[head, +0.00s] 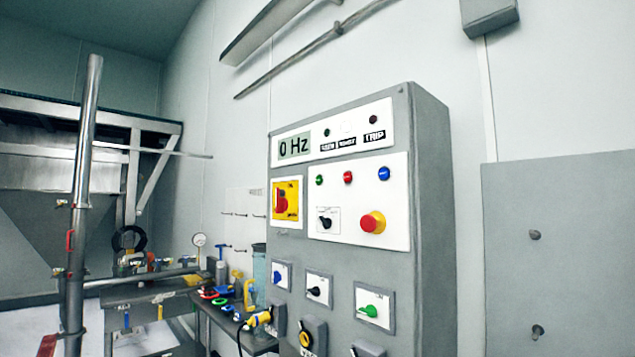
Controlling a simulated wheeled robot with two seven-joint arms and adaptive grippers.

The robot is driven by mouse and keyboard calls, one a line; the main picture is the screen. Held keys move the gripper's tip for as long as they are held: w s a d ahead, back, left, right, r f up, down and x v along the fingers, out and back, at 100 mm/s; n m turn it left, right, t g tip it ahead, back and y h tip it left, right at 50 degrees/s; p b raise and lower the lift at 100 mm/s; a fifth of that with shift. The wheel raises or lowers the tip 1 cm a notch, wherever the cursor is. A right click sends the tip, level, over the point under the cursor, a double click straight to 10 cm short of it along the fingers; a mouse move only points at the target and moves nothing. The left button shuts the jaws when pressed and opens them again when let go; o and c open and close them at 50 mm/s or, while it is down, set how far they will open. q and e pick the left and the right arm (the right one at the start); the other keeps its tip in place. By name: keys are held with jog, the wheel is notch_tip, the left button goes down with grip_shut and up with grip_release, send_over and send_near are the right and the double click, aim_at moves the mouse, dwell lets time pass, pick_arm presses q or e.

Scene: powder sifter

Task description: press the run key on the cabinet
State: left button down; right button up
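The grey control cabinet (435,200) stands at the middle of the head view, its front turned to the left. Its display (294,147) reads "0 Hz". Below are a green button (319,180), a red button (348,177) and a blue button (384,174) in a row; their lettering is too small to read. A red emergency stop (372,222) on a yellow collar, a black selector (326,222) and a red-and-yellow main switch (286,202) sit lower. Neither of my grippers shows.
A small bench (250,340) with coloured tools stands left of the cabinet. A vertical metal pipe (80,200) and a steel frame (150,125) stand further left. A grey panel (560,250) is on the right wall. Sockets and switches line the cabinet's lower front.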

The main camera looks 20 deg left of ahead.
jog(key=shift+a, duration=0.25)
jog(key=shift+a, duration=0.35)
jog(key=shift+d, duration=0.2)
